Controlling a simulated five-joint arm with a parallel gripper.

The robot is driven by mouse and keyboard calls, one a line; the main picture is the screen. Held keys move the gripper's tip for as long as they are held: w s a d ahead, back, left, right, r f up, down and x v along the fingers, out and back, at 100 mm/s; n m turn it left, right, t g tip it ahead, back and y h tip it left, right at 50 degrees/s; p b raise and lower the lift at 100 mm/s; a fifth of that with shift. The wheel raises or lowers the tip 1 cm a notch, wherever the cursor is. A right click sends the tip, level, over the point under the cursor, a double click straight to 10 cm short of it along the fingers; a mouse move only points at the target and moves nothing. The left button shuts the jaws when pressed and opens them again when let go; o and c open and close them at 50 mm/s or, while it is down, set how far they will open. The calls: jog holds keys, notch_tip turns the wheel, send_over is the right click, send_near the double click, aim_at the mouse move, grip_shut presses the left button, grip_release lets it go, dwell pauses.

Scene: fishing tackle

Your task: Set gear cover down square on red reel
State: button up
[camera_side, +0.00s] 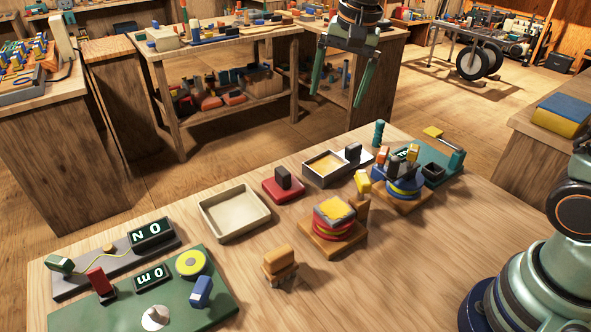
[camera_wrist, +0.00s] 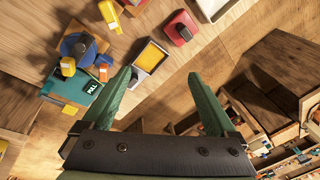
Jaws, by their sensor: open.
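The red reel (camera_side: 335,231) is a round red and yellow stack on a wooden base near the middle of the table, with a yellow square on top. I cannot be sure which piece is the gear cover. My gripper (camera_side: 338,98) is open and empty, high above the table's far edge, its green fingers (camera_wrist: 160,74) wide apart.
A grey tray with a yellow inside (camera_side: 323,167) and a black upright block stands behind the red block. A blue and yellow reel (camera_side: 403,187) stands right of the red reel. An empty cream tray (camera_side: 234,211) and a green panel (camera_side: 125,308) lie left. The front right is bare.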

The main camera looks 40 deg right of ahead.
jog(key=w+a+f+m+g, duration=0.1)
jog(key=w+a+f+m, duration=0.25)
jog(key=w+f, duration=0.2)
jog(key=m+g, duration=0.2)
jog(key=m, duration=0.3)
send_over(284, 170)
notch_tip(284, 170, down, 7)
jog(key=f, duration=0.6)
jog(key=shift+w+d+f, duration=0.1)
jog(key=shift+w+d, duration=0.05)
jog(key=shift+d, duration=0.1)
jog(key=shift+a+f, duration=0.15)
jog(key=shift+f, duration=2.55)
grip_shut()
